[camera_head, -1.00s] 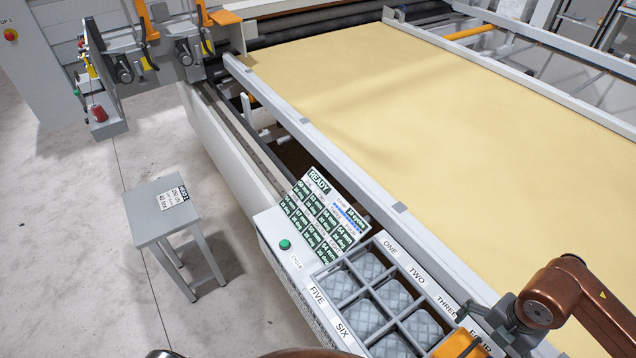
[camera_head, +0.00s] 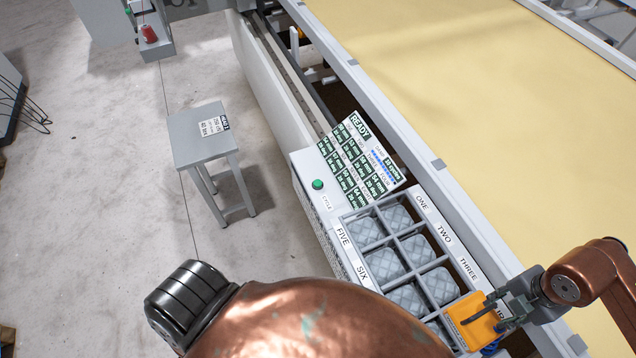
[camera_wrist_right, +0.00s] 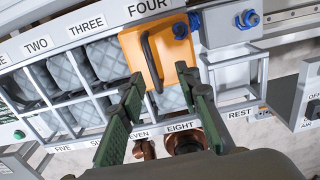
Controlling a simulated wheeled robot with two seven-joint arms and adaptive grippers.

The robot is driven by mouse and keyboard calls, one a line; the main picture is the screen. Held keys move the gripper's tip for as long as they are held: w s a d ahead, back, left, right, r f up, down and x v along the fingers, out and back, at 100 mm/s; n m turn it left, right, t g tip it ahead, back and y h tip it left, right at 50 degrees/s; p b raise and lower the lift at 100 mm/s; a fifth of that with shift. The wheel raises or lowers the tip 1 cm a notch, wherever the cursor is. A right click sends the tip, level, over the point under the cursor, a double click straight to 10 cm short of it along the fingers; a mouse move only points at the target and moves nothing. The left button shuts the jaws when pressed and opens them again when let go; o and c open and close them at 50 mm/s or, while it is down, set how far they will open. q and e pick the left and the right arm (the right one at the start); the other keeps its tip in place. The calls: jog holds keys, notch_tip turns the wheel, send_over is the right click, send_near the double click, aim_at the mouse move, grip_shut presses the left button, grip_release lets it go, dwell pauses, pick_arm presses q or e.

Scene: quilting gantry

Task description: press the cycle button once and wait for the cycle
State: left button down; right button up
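The green cycle button (camera_head: 317,184) is on a light panel at the near-left end of the machine, beside the "CYCLE" label. Nothing touches it. It also shows at the left edge of the right wrist view (camera_wrist_right: 19,134). The display (camera_head: 360,160) above it reads "READY". My right gripper (camera_head: 492,310) is at the orange block (camera_head: 472,322) at the near end of the compartment rack, well away from the button. In the right wrist view its fingers (camera_wrist_right: 165,100) are apart, with the orange block and its dark handle beyond them; contact is unclear. My left gripper is out of view.
The rack (camera_head: 378,246) holds grey quilted pieces in labelled compartments. A small grey stool (camera_head: 196,140) stands on the floor left of the panel. A yellow fabric bed (camera_head: 470,110) lies at the right. My copper arm part covers the bottom centre.

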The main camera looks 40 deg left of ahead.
grip_shut()
dwell(1.4)
